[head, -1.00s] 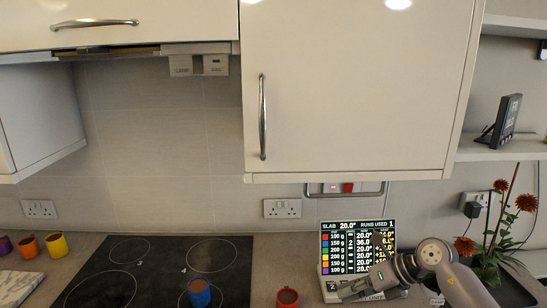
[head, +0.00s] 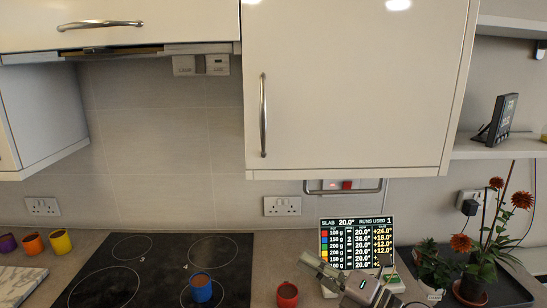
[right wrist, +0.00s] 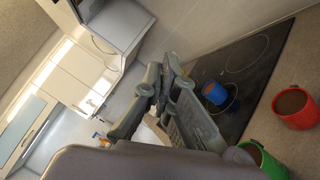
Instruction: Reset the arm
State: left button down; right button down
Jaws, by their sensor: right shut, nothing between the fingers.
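My right gripper (head: 312,262) is in the lower right of the head view, in front of the display screen's lower left corner. It is shut and empty, its fingers pointing up and left. In the right wrist view its closed dark fingers (right wrist: 162,88) fill the middle. The red cup (head: 287,294) stands on the counter left of the gripper, apart from it. My left gripper is in neither view.
A blue cup (head: 201,288) stands on the black hob (head: 150,262). A green cup (right wrist: 262,158) shows in the right wrist view. A lit screen (head: 357,244) and potted red flowers (head: 474,285) stand at right. Purple, orange and yellow (head: 60,242) cups are at far left.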

jog(key=s+d+f+m+t+h, duration=0.25)
jog(key=d+m+t+h, duration=0.8)
jog(key=m, duration=0.95)
jog(key=s+d+f+m+g+h, duration=0.3)
jog(key=s+f+m+g+h, duration=0.1)
jog(key=f, duration=0.3)
jog(key=s+d+f+m+g+h, duration=0.3)
jog(key=s+f+m+g+h, duration=0.1)
jog(key=f+g, duration=0.15)
jog(key=s+a+f+m+g+y, duration=0.15)
jog(key=s+f+g, duration=0.4)
jog(key=s, duration=0.55)
jog(key=s+a+f+m+g+y, duration=0.1)
jog(key=s+a+f+m+g, duration=0.2)
jog(key=s+f, duration=0.5)
jog(key=s+f+n+g+b, duration=0.1)
jog(key=s+f, duration=0.1)
jog(key=f, duration=1.1)
jog(key=s+f+g, duration=0.1)
jog(key=s+f, duration=0.1)
jog(key=f, duration=1.1)
jog(key=s+d+f, duration=0.1)
jog(key=s+f, duration=0.7)
jog(key=s+d+f+g+b, duration=0.1)
jog(key=s+d+f, duration=0.1)
jog(key=s+f, duration=0.6)
jog(key=shift+s+d+f, duration=0.25)
jog(key=shift+f, duration=0.05)
